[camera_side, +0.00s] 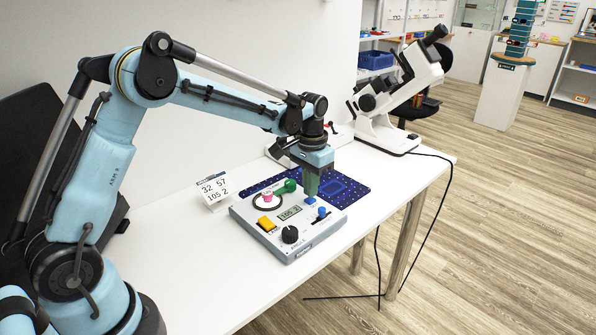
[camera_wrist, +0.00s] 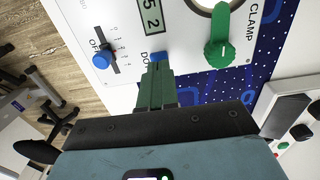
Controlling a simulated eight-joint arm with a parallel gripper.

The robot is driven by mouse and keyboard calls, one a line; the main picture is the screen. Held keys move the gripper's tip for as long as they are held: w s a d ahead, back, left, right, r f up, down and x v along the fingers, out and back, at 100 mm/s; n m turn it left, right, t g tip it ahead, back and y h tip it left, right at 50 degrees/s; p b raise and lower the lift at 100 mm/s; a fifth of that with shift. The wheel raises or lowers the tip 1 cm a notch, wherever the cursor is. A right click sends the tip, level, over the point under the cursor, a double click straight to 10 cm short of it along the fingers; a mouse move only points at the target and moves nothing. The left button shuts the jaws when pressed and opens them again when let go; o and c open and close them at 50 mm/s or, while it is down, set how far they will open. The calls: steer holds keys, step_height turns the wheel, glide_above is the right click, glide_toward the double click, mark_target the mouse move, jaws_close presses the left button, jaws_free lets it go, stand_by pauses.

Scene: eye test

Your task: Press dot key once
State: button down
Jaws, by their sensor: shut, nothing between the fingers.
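The dot key is a small blue key (camera_side: 310,201) on the top of a light grey control box (camera_side: 262,240). In the wrist view the blue key (camera_wrist: 158,57) shows just beyond my fingertips, beside a label partly covered by the fingers, of which "DO" can be read. My gripper (camera_side: 311,194) has green fingers, shut and empty, pointing down at the key. In the wrist view my gripper (camera_wrist: 158,68) covers the key's near part. I cannot tell whether the tips touch the key. The box's display (camera_side: 290,213) seems to read 105 2.
Around the key are a blue slider (camera_wrist: 103,59), a green clamp lever (camera_wrist: 218,50), a black knob (camera_side: 290,234) and a yellow button (camera_side: 266,223). A number card (camera_side: 215,190) stands behind the box.

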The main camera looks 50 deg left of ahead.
step_height(320, 180, up, 6)
steer(key=shift+r, duration=0.25)
stand_by(0.5)
steer(key=shift+r, duration=1.25)
stand_by(5.0)
